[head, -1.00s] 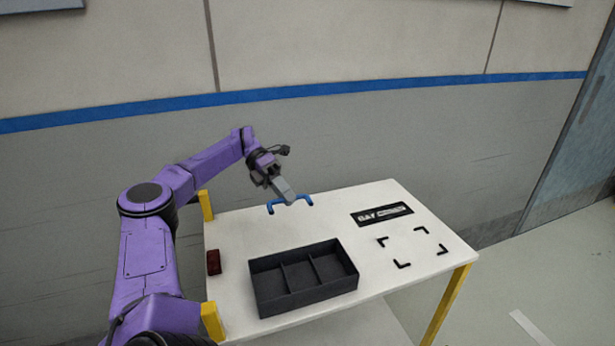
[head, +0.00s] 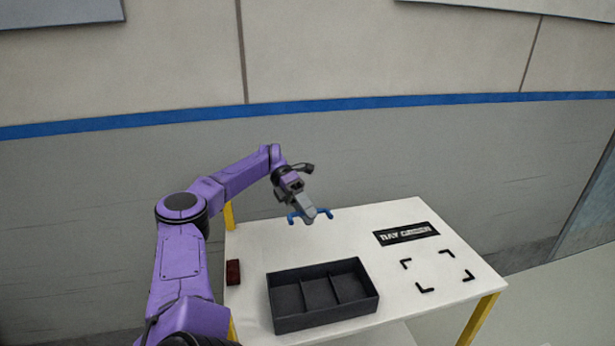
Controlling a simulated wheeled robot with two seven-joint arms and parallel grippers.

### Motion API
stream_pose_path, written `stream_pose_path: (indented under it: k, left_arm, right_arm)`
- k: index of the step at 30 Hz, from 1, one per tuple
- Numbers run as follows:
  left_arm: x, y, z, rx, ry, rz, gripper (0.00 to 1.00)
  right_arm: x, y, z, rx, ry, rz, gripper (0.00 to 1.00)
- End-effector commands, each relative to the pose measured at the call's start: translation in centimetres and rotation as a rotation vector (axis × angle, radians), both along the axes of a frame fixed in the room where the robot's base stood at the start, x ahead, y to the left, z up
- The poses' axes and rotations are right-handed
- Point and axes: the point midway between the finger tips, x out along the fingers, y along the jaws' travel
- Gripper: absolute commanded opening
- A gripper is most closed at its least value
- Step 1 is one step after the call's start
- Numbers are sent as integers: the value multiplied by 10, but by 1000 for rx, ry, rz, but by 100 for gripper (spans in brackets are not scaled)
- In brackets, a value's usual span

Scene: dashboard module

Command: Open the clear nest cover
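No clear nest cover shows in the head view. My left gripper (head: 311,215) has blue fingers and hangs over the back part of the white table (head: 390,288), behind the black tray. Its two fingertips are spread wide apart, with nothing visible between them. My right gripper is out of the picture.
A black tray (head: 322,319) with three empty compartments sits at the table's front. A dark red block (head: 233,272) lies at the left edge. A black label plate (head: 405,233) and black corner marks (head: 427,290) are on the right. The table between them is bare.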

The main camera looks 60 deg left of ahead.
Motion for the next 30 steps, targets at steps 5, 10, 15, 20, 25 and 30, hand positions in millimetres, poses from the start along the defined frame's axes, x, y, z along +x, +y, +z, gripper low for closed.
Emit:
stream_pose_path:
  k: [5,10,15,20,25,30]
  left_arm:
    - [0,1,3,-2,-3,3,40]
    - [1,1,14,-4,-6,2,40]
    - [-7,-10,47,-7,-16,-3,40]
    - [-25,-35,81,-4,-15,-3,40]
    - [-51,-69,101,-2,-12,-3,40]
    - [-72,-98,119,0,-10,0,40]
  right_arm:
    - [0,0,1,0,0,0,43]
    - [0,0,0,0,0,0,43]
    - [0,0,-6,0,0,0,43]
    - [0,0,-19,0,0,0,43]
    - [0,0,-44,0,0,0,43]
    - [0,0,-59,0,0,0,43]
